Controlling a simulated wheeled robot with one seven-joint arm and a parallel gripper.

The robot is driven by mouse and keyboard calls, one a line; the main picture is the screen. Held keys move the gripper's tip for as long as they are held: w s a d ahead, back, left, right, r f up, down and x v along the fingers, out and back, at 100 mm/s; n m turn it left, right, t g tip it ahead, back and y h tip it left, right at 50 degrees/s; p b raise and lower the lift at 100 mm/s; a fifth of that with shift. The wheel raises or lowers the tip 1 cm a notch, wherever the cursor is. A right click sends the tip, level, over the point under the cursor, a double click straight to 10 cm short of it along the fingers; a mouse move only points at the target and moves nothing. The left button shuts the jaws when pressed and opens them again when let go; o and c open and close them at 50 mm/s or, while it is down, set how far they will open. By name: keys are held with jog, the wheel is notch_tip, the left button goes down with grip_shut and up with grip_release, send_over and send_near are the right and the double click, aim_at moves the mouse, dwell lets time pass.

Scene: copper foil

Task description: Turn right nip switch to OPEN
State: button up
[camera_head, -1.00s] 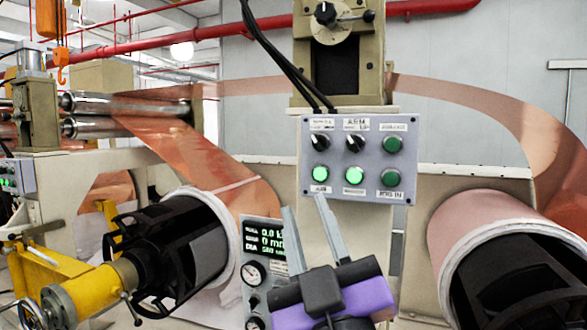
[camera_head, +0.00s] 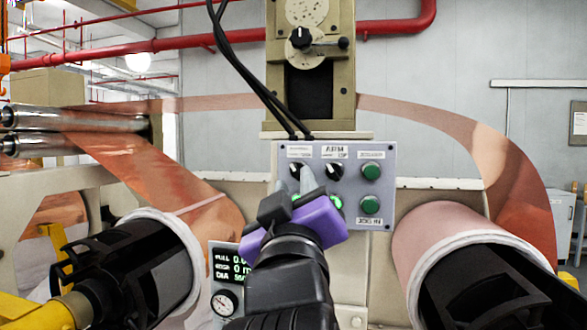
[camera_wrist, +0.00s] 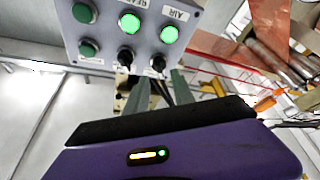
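The grey control panel (camera_head: 384,190) carries two black rotary switches side by side, a left switch (camera_head: 296,169) and a right switch (camera_head: 333,171). Their labels are too small to read surely. My gripper (camera_head: 293,178) is raised in front of the panel's left part, its two grey fingers spread with a gap between them. Contact cannot be told. My gripper hides part of the lower left of the panel.
Two lit green buttons (camera_wrist: 131,23) and two dark green buttons (camera_head: 371,172) share the panel. Black cables (camera_head: 262,85) hang down to its top edge. Copper rolls stand on both sides, the right one (camera_head: 440,235) close by. A gauge box (camera_head: 226,280) stands lower left.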

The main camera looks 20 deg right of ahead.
aim_at(295, 172)
jog(key=shift+p+x, duration=0.5)
jog(key=shift+x, duration=1.65)
jog(key=shift+c, duration=0.4)
grip_shut()
